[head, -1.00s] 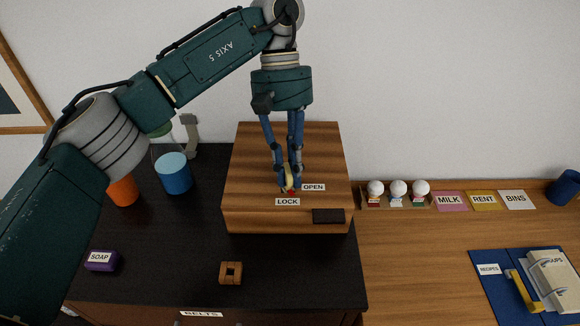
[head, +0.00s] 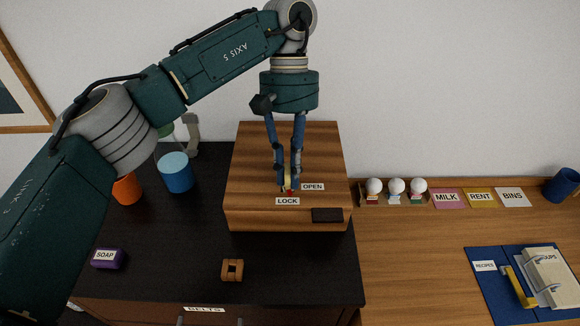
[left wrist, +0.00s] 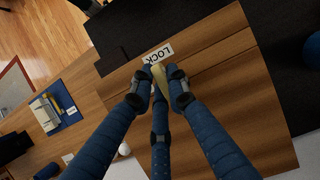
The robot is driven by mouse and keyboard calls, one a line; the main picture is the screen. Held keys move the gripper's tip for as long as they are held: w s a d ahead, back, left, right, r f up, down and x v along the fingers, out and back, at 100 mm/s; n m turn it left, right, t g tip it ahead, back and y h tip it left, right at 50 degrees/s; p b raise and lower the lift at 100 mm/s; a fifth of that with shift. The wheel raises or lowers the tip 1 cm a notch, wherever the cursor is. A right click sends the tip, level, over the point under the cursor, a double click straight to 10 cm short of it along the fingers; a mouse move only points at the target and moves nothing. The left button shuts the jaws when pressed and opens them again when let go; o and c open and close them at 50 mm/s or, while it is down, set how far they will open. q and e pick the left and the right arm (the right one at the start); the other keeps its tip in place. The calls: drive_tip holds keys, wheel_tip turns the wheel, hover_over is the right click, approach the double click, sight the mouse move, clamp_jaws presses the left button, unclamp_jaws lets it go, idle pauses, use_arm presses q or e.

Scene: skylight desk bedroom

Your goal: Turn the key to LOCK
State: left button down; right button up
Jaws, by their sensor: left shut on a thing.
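The wooden box (head: 245,190) stands on the black desktop, with a LOCK label (head: 287,201) and an OPEN label (head: 313,186) on its top. The brass-coloured key (head: 288,180) stands up from the box top behind the LOCK label, with a small red mark by its foot. My left gripper (head: 287,184) points down from above and is shut on the key. In the left wrist view the key (left wrist: 158,74) shows between the fingertips, close to the LOCK label (left wrist: 158,53). The fingers hide part of the key, so its exact angle is hard to tell. My right gripper is not in view.
A blue cylinder (head: 175,173), an orange cup (head: 126,189), a purple SOAP box (head: 108,259) and a small wooden block (head: 232,269) stand on the black top. Small white-headed figures (head: 396,187) and a blue folder (head: 483,291) are at the right.

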use_arm(q)
drive_tip(key=shift+m+y+p, duration=0.4)
drive_tip(key=shift+m+p, duration=0.3)
drive_tip(key=shift+m, duration=0.4)
drive_tip(key=c, duration=1.6)
unclamp_jaws()
drive_tip(key=shift+r, duration=0.1)
drive_tip(key=shift+v, duration=3.65)
